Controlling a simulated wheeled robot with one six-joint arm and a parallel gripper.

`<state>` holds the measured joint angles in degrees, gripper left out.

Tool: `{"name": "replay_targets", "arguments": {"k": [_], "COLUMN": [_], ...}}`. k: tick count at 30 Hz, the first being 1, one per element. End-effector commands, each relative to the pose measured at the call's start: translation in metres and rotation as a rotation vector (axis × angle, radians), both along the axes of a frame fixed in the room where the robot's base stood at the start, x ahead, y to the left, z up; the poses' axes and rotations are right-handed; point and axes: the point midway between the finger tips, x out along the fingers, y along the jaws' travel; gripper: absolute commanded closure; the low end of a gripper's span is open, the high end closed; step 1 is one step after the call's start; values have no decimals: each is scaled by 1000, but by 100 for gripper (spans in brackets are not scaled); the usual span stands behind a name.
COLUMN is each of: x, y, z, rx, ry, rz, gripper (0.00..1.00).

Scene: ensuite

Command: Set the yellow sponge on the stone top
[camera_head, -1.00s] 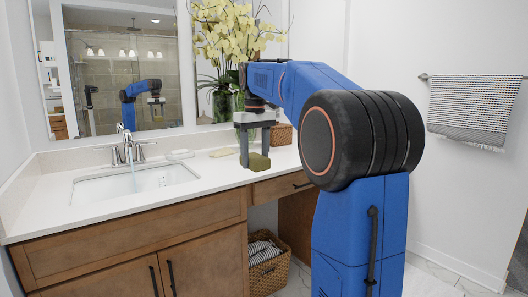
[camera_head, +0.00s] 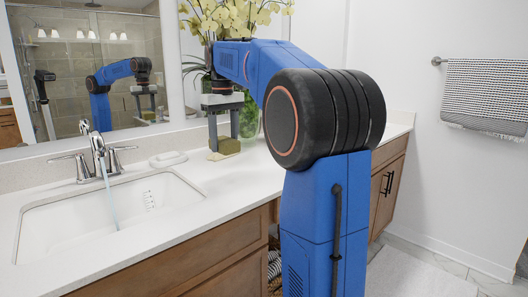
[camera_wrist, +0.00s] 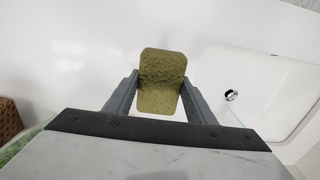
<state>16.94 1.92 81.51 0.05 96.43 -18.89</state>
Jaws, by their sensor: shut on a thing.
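The yellow sponge (camera_head: 229,146), olive-yellow and block-shaped, is between the fingertips of my gripper (camera_head: 224,140). In the wrist view the sponge (camera_wrist: 161,80) shows between both fingers of my gripper (camera_wrist: 160,95), which is shut on it. The white stone top (camera_head: 240,180) lies below, around the sink. The sponge is at or just above the stone top, behind the sink's right end; I cannot tell whether it touches.
A sink (camera_head: 105,215) with a chrome faucet (camera_head: 98,155) is at left. A white soap dish (camera_head: 168,158) is behind it. A pale flat object (camera_head: 216,156) lies by the sponge. A flower vase (camera_head: 249,118) stands close behind my arm. The stone in front is clear.

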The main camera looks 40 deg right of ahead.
Motion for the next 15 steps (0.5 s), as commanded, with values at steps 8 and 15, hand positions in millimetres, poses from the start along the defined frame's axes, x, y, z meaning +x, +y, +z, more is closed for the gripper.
{"name": "replay_targets", "arguments": {"k": [8, 15], "x": [-1, 0], "y": [0, 0], "z": [-41, -59], "rx": [1, 0], "ry": [2, 1], "rz": [0, 0], "gripper": [68, 68]}}
